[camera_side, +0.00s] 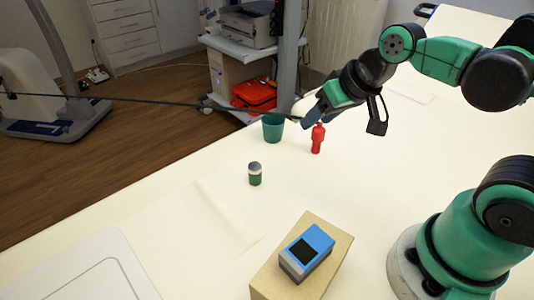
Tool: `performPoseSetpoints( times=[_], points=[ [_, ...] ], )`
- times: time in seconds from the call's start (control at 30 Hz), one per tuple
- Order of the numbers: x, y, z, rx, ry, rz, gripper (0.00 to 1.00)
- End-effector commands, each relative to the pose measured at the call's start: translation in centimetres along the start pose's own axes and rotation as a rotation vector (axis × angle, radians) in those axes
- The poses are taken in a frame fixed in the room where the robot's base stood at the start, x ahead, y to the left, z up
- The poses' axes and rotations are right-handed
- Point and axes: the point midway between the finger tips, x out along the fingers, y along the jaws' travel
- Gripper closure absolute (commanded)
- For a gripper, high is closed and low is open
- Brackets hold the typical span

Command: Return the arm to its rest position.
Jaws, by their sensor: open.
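My gripper (345,118) is in the upper right of the side view, at the end of my green and black arm. Its two dark fingers are apart, one to the left and one to the right, and nothing shows between them. The gripper is above the table, close to a red bottle-like figure (317,140), which stands upright. Whether the left finger touches the figure I cannot tell. My arm is bent and reaches left from its base at the lower right.
A teal cup (272,130) stands near the table's far edge. A small green and grey jar (255,175) stands left of centre. A blue device (307,253) lies on a cardboard box (265,283) in front. The pale table (170,208) is mostly clear.

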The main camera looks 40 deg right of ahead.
Motion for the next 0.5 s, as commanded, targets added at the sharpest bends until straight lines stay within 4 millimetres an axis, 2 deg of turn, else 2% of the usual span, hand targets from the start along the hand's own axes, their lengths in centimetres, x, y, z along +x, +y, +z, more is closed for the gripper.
performPoseSetpoints(
  times=[0.1, 0.17, 0.5],
  points=[
    [-0.31, -0.34, 0.31, -0.146, 0.054, 0.021, 0.54],
    [-0.37, -0.36, 0.34, -0.177, 0.066, 0.027, 0.54],
    [-0.38, -0.34, 0.32, -0.187, 0.07, 0.03, 0.54]
  ],
)
